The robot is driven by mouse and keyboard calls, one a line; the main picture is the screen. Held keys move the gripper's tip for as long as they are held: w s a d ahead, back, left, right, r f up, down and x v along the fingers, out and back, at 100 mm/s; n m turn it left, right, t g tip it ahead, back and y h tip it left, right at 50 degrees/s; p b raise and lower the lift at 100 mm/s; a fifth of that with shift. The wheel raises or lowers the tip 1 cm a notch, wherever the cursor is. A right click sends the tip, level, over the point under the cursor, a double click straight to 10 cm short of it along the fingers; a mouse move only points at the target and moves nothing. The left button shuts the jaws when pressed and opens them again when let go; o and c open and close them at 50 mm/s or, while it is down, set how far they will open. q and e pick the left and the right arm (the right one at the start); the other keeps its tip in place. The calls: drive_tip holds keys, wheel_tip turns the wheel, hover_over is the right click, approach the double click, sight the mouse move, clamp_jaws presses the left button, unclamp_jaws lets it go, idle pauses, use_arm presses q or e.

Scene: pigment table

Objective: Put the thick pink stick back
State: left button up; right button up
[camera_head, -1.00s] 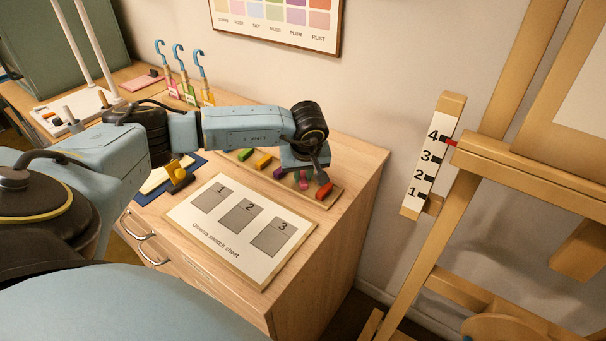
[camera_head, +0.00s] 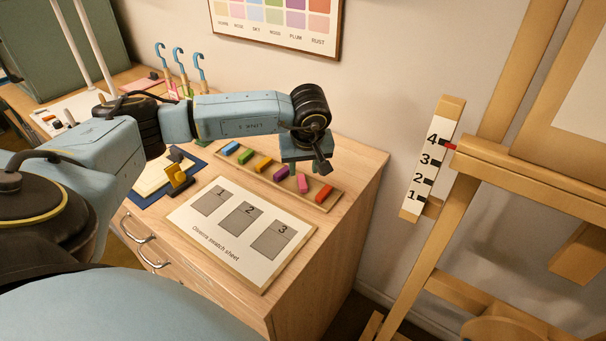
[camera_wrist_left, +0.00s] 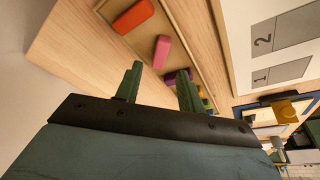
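The thick pink stick (camera_head: 303,183) lies in the wooden tray (camera_head: 331,202), between the purple stick (camera_head: 281,173) and the red-orange stick (camera_head: 324,193). My left gripper (camera_head: 304,168) is above the pink stick in the head view, with its fingers pointing down. In the left wrist view the two green fingers (camera_wrist_left: 160,74) are apart with nothing held between them. The pink stick (camera_wrist_left: 162,50) shows just beyond the fingertips, clear of them. My right gripper is not in view.
The tray also holds yellow, green and blue sticks. The numbered swatch sheet (camera_head: 216,240) lies in front of it. A yellow-and-black object (camera_head: 178,176) is to the left. Hooked blue tools (camera_head: 180,68) stand behind my arm. An easel (camera_head: 480,165) stands at right.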

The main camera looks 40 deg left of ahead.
use_arm(q)
drive_tip(key=v, duration=0.6)
drive_tip(key=shift+r, duration=0.4)
drive_tip(key=shift+s+d, duration=0.1)
